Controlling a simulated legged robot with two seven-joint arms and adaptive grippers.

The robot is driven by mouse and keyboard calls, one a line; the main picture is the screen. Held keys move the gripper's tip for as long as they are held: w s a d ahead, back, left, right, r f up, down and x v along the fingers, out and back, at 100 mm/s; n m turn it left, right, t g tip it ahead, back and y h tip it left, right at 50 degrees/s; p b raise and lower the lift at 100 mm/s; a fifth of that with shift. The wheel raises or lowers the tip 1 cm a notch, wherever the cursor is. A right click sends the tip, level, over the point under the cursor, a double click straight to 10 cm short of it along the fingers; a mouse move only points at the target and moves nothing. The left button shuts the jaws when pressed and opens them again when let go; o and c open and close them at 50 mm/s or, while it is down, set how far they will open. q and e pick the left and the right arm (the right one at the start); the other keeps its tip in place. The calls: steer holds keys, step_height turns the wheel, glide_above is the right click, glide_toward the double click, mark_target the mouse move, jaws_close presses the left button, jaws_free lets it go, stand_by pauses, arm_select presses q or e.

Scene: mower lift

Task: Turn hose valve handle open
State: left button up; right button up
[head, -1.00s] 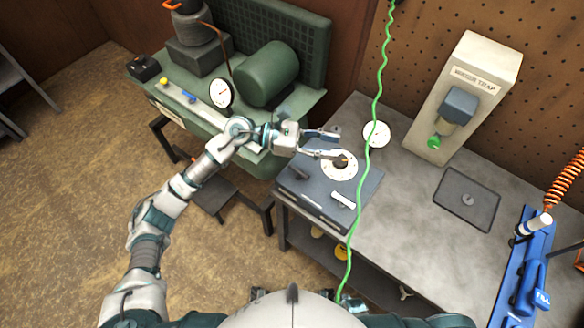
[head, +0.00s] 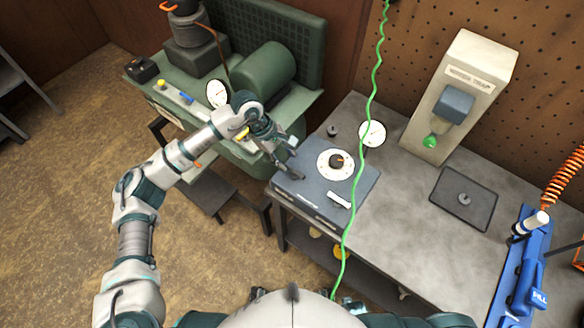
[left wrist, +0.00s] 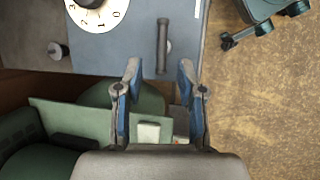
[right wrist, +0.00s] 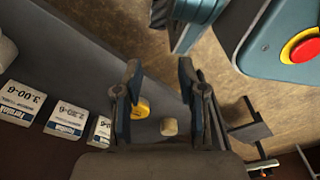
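A grey-blue panel box (head: 322,206) stands on the workbench's left end. It carries a white numbered dial (head: 325,168) with a dark central knob (head: 336,161), a dark bar handle (head: 294,174) and a pale handle (head: 339,201). No visible label shows which is the hose valve. My left gripper (head: 284,155) is above the panel's left edge by the bar handle. In the left wrist view the bar handle (left wrist: 162,45) lies beyond the open, empty fingertips, with a gap visible. My right gripper (right wrist: 160,78) is open and empty; it does not show in the head view.
A green machine (head: 265,72) with a gauge stands left of the workbench (head: 400,230). A green hose (head: 372,95) hangs in front of the panel's right side. A grey mat (head: 466,199), a moisture trap (head: 450,110) and a blue fixture (head: 519,270) are further right.

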mark_target(293, 170)
arm_select(q)
steer(key=x, duration=0.5)
steer(key=shift+d, duration=0.3)
steer(key=shift+a+f, duration=0.1)
steer(key=shift+f, duration=0.25)
steer(key=shift+a+f, duration=0.2)
steer(key=shift+s+a+f, duration=0.1)
steer(key=shift+a, duration=0.3)
steer(key=shift+d, duration=0.15)
steer(key=shift+c, duration=0.9)
steer(key=shift+d, duration=0.25)
steer(key=c, duration=0.4)
steer(key=shift+d, duration=0.2)
jaws_close()
steer(key=shift+a, duration=0.15)
arm_select(e)
steer(key=shift+d+f, duration=0.2)
steer(key=shift+d, duration=0.7)
